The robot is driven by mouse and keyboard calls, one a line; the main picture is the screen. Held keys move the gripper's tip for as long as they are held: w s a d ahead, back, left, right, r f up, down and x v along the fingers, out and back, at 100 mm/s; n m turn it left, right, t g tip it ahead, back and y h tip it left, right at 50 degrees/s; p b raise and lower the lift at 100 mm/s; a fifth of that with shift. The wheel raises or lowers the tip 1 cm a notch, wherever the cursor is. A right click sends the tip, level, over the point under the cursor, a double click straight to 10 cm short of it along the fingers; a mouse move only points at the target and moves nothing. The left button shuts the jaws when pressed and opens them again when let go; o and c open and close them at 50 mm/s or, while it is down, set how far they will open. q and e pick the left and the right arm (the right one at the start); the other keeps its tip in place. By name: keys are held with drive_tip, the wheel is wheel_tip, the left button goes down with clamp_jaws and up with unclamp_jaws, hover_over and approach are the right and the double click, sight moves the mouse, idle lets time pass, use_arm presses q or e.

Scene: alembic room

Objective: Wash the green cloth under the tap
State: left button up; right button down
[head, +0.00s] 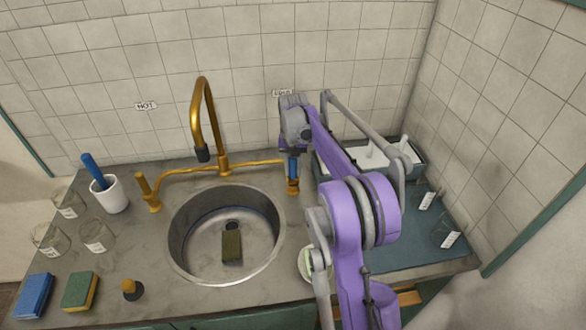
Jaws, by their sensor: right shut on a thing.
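The dark green cloth (232,247) lies in the bottom of the round steel sink (178,246), beside the drain. The brass tap (199,112) arches over the back of the sink, its dark spout end (203,154) above the bowl. No water shows from it. The left tap handle (142,185) stands under a HOT label. My right gripper (292,158) points down at the right tap handle (293,186) and is shut on it; a blue part shows between them, and the grip is partly hidden. My left gripper is out of view.
A white cup (110,196) with a blue-handled tool and several glass jars (94,236) stand left. A blue sponge (34,296), a green-yellow sponge (80,291) and a small knob (132,290) lie in front. My right arm partly covers a dish (304,265) and grey tray (413,150).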

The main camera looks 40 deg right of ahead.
idle(0.9)
drive_tip(key=shift+s+a+f+t+h+b, duration=0.15)
drive_tip(key=shift+s+t+h+b, duration=0.15)
drive_tip(key=shift+t+b, duration=0.15)
drive_tip(key=shift+s+a+t+h, duration=0.2)
drive_tip(key=shift+t+h, duration=0.1)
drive_tip(key=shift+t, duration=0.35)
drive_tip(key=shift+d, duration=0.1)
drive_tip(key=c, duration=0.6)
unclamp_jaws()
drive_tip(key=v, duration=1.1)
